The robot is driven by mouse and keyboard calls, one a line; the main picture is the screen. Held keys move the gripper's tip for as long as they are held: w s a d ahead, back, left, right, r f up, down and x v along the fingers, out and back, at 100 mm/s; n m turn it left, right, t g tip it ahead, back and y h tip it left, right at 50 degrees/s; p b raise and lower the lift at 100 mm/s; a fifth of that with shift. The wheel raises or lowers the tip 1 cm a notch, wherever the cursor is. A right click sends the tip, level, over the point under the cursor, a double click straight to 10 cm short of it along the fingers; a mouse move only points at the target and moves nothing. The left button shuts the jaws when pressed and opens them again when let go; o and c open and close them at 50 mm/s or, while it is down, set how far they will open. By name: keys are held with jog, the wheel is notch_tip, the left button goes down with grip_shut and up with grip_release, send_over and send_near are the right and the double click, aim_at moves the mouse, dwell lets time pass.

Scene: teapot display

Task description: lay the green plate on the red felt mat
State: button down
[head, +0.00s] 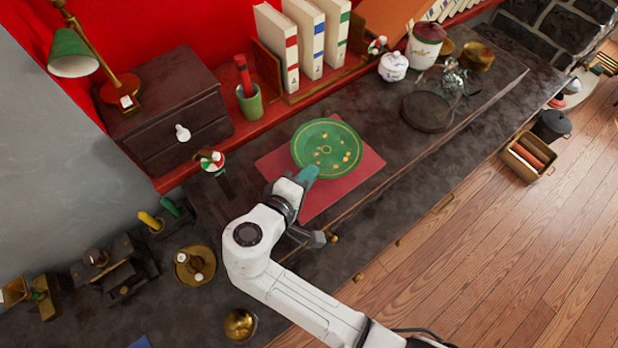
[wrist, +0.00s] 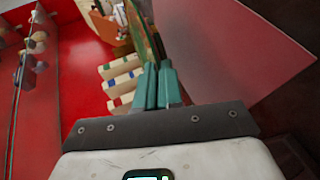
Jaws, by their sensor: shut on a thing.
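The green plate (head: 318,151), with a gold rim line and yellow markings, is over the far part of the red felt mat (head: 325,194). My gripper (head: 308,173) is shut on the plate's near edge. In the wrist view the teal fingertips (wrist: 157,72) are close together on the plate (wrist: 137,32), which shows almost edge-on. The mat (wrist: 225,50) fills the area right of the fingers there. I cannot tell whether the plate touches the mat. Part of the mat is hidden behind the plate and gripper.
A green cup (head: 250,103) with a red item stands behind the mat, near white books (head: 305,40). A dark round stand (head: 427,111) is to the right. A small figure (head: 212,161) and a brass dish (head: 195,266) are left.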

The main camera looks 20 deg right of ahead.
jog(key=shift+w+d+f, duration=0.2)
jog(key=shift+w+f, duration=0.15)
jog(key=shift+f, duration=0.1)
jog(key=shift+w+d+f+p, duration=0.1)
jog(key=shift+f+p, duration=0.3)
jog(key=shift+f, duration=1.3)
jog(key=c, duration=1.6)
grip_release()
jog(key=shift+o, duration=0.2)
jog(key=b+v, duration=0.1)
jog(key=v, duration=1.1)
jog(key=shift+b, duration=0.4)
